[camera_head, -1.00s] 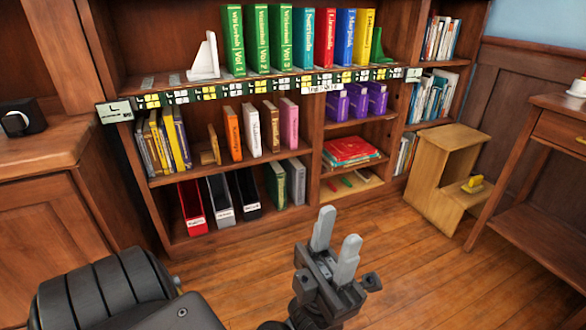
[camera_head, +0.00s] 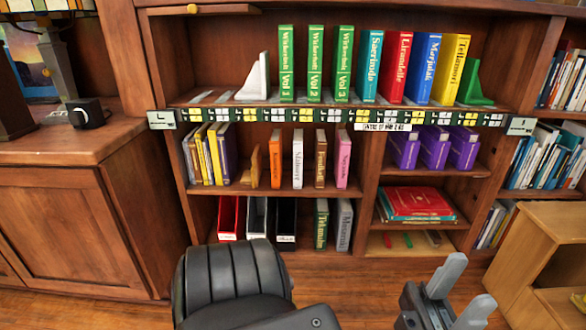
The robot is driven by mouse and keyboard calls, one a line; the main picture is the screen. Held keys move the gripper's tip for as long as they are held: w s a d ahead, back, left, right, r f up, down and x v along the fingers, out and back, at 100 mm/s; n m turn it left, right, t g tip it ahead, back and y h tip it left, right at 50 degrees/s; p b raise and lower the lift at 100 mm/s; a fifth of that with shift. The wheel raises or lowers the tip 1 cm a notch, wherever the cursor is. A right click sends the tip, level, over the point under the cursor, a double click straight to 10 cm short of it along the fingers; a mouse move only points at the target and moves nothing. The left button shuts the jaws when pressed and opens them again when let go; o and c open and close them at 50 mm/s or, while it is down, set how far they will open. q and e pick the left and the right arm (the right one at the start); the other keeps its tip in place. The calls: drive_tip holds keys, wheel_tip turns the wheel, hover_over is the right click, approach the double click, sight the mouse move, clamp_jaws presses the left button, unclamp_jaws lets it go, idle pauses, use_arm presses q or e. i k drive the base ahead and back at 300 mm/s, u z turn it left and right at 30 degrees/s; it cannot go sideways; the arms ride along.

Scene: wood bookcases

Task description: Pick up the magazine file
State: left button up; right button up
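The bookcase shelf edge (camera_head: 365,118) carries a patterned strip and a label. Upright books, such as the orange book (camera_head: 276,158), fill the shelf above the files. A green book (camera_head: 321,223) stands beside the black file. A wooden step stool (camera_head: 545,235) stands at right.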

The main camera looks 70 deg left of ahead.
sight(287, 210)
drive_tip(key=u, duration=0.75)
drive_tip(key=i, duration=1.1)
drive_tip(key=u, duration=0.95)
